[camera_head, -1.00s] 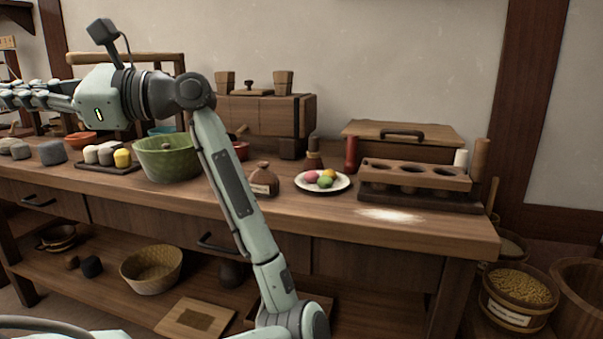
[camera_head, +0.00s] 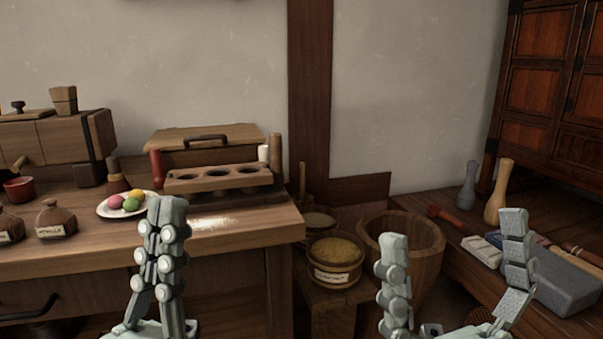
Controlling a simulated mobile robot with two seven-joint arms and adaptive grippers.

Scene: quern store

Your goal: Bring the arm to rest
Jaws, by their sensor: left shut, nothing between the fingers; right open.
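My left gripper (camera_head: 165,222) stands upright at the lower left, in front of the workbench (camera_head: 250,222). Its fingers are shut together with nothing between them. My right gripper (camera_head: 455,230) is at the lower right, fingers pointing up and spread wide apart, empty. It is in front of the wooden tub and the low shelf. Both grippers show mainly their fingers; most of the arms is out of view.
A white plate (camera_head: 104,210) with coloured balls and a rack with holes (camera_head: 220,180) stand on the workbench. A grain bucket (camera_head: 335,256) and wooden tub (camera_head: 400,243) stand right of it. A grey block (camera_head: 562,286) and vases (camera_head: 497,190) are on the right shelf.

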